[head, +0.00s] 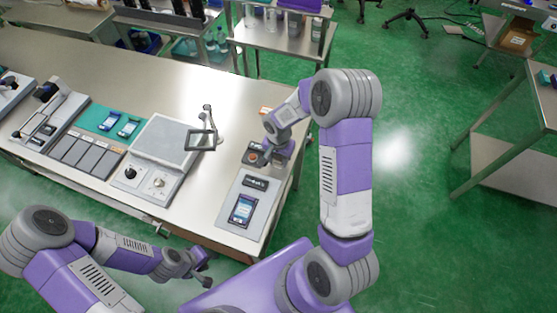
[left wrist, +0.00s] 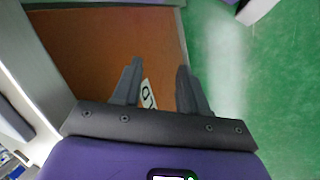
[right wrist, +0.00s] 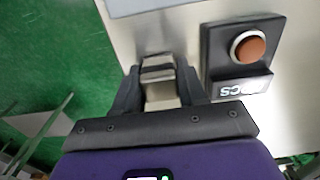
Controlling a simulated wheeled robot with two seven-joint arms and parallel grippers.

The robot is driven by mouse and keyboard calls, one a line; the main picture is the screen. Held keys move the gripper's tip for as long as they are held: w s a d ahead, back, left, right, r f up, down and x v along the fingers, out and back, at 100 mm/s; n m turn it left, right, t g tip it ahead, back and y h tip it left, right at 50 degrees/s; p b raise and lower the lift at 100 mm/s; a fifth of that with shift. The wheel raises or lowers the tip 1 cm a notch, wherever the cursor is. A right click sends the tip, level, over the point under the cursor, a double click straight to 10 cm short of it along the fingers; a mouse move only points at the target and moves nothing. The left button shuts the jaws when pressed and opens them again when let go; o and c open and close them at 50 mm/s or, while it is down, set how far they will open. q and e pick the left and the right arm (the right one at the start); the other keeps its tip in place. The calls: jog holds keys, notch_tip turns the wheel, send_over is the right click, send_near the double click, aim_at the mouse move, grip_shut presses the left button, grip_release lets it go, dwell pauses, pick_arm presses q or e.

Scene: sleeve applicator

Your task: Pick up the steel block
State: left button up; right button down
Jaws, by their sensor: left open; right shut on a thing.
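The steel block (right wrist: 161,93) shows in the right wrist view between the two fingers of my right gripper (right wrist: 158,72). The fingers are shut on it, one on each side. In the head view my right gripper (head: 268,152) is over the right end of the bench, and the block is hidden there by the gripper and arm. My left gripper (head: 207,279) is low at the front, off the bench edge. In the left wrist view my left gripper (left wrist: 160,76) is open with nothing between its fingers.
A black box with a red-brown button (right wrist: 248,46) stands close beside the right gripper. A panel with a phone (head: 243,209) lies nearer the front. A grey machine with a raised frame (head: 160,150) stands left of it. The bench (head: 190,88) is clear behind the machine.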

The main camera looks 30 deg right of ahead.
jog(key=shift+r+p, duration=0.5)
jog(key=shift+r, duration=4.55)
